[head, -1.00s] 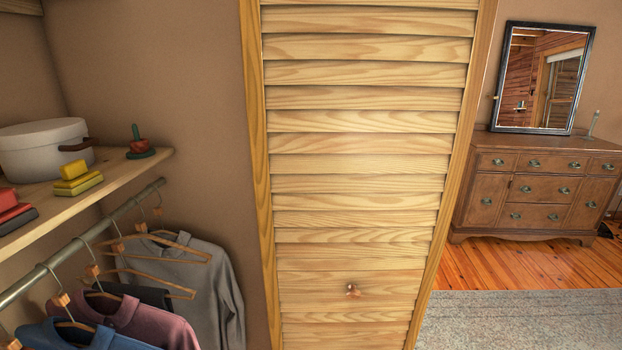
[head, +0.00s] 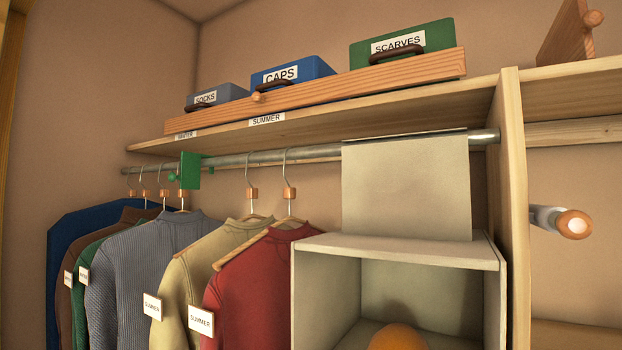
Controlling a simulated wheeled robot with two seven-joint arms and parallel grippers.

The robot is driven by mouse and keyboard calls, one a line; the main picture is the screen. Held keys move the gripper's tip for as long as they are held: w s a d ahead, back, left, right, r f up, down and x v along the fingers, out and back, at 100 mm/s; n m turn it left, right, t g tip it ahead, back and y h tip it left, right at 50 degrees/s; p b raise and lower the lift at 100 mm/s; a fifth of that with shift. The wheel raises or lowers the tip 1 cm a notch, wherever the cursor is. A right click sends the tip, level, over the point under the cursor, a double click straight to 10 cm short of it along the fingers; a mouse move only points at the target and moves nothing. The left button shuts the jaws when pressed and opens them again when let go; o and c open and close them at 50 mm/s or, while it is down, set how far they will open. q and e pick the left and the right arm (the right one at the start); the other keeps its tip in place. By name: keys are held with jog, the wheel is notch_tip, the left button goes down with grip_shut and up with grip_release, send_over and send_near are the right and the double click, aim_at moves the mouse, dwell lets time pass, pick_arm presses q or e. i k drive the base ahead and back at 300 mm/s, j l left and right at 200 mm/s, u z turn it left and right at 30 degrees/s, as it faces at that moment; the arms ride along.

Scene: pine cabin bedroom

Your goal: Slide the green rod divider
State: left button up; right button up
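The green rod divider (head: 190,171) hangs on the metal closet rod (head: 240,158) at left of centre, with a small green knob on its left side. Hangers with a blue, a brown, a green and a grey garment (head: 150,275) hang at and to the left of the divider. Neither of my grippers is in view.
A pale hanging cloth organizer (head: 405,188) takes up the rod's right part, with an orange object (head: 398,337) inside. The shelf (head: 330,115) above carries WINTER and SUMMER labels and SOCKS, CAPS and SCARVES boxes (head: 410,42) behind a wooden rail. A wooden upright (head: 510,200) stands at right.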

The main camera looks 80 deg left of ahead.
aim_at(189, 177)
jog(key=u, duration=3.45)
